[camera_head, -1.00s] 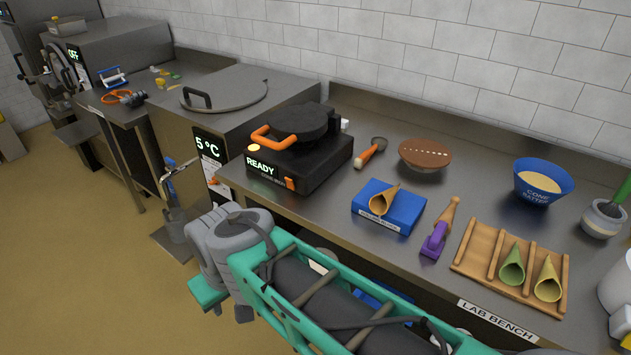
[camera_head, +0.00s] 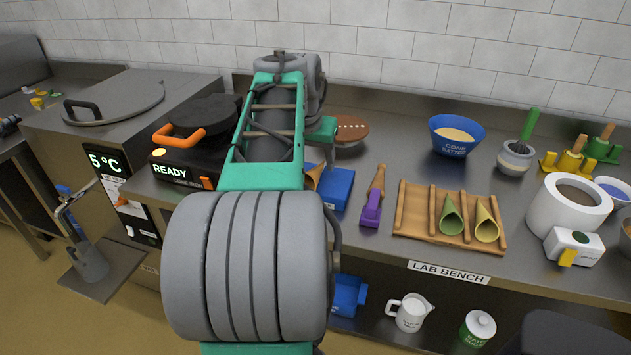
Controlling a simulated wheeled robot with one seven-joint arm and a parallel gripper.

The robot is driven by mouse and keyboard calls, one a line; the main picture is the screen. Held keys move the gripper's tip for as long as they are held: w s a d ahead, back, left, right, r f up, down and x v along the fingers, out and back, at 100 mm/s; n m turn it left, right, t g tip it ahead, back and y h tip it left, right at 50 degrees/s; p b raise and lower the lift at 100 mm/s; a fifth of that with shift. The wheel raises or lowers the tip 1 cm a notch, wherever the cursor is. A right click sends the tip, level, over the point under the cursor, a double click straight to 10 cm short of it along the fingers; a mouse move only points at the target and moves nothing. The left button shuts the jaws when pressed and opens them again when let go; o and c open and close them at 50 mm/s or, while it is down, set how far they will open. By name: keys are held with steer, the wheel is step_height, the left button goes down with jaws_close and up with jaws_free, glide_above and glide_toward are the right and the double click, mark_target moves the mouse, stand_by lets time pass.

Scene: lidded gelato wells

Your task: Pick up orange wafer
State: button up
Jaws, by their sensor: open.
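The orange wafer is a cone (camera_head: 315,176) on a blue block (camera_head: 338,188) on the lab bench. My arm covers its left part, so only its right side shows. My arm stretches up the middle of the view, over the area just left of the block. My gripper is not visible; the arm's far end bends down behind my own links. I cannot tell how far the gripper is from the wafer.
Right of the block lie a purple-handled tool (camera_head: 372,208) and a wooden rack (camera_head: 412,222) with a green cone (camera_head: 450,215) and a yellow cone (camera_head: 486,222). A black waffle iron (camera_head: 215,112) stands left. A blue batter bowl (camera_head: 456,136) stands behind.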

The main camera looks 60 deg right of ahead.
mark_target(314, 171)
steer(key=x, duration=0.6)
steer(key=shift+w, duration=0.35)
steer(key=shift+c, duration=0.6)
steer(key=c, duration=0.9)
